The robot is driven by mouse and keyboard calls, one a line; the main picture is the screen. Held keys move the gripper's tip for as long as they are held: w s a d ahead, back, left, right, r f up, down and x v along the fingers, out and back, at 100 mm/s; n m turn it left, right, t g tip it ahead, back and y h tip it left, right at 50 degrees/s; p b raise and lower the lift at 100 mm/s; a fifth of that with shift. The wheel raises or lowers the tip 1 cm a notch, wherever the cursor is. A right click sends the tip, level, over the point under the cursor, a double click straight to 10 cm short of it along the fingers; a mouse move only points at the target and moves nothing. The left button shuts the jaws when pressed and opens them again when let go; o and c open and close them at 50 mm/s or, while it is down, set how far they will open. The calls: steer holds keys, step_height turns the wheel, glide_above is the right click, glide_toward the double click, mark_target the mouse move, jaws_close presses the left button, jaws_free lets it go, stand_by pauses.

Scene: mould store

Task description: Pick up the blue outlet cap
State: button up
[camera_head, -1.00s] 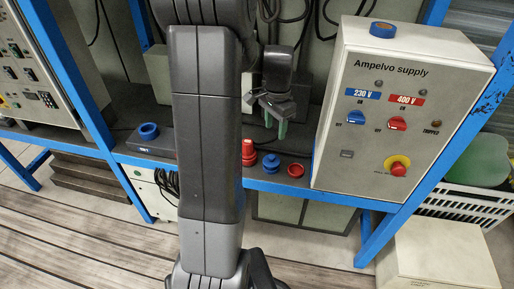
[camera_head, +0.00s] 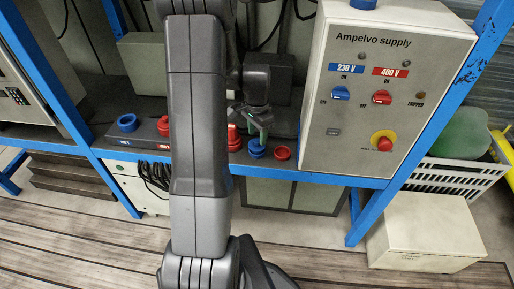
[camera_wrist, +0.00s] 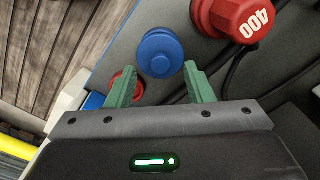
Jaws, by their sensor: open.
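A blue round cap (camera_head: 256,150) with a wider flange stands on the shelf below my gripper (camera_head: 258,134). In the wrist view the blue cap (camera_wrist: 160,53) lies just beyond and between the green fingertips (camera_wrist: 157,78). My gripper is open, with nothing held. The fingers appear close to the cap; whether one touches it I cannot tell. Two other blue round things show in the head view: a blue ring (camera_head: 127,122) on the shelf at the left and a blue piece (camera_head: 362,4) on top of the supply box.
A red plug marked 400 (camera_wrist: 236,17) is close to the cap, partly behind my arm in the head view. A red cap (camera_head: 282,153) lies just right of the blue one. The Ampelvo supply box (camera_head: 330,150) stands at the right. The blue shelf edge (camera_head: 310,177) runs in front.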

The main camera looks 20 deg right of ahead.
mark_target(257, 146)
step_height(257, 146, down, 2)
steer(key=shift+f, duration=0.2)
jaws_close()
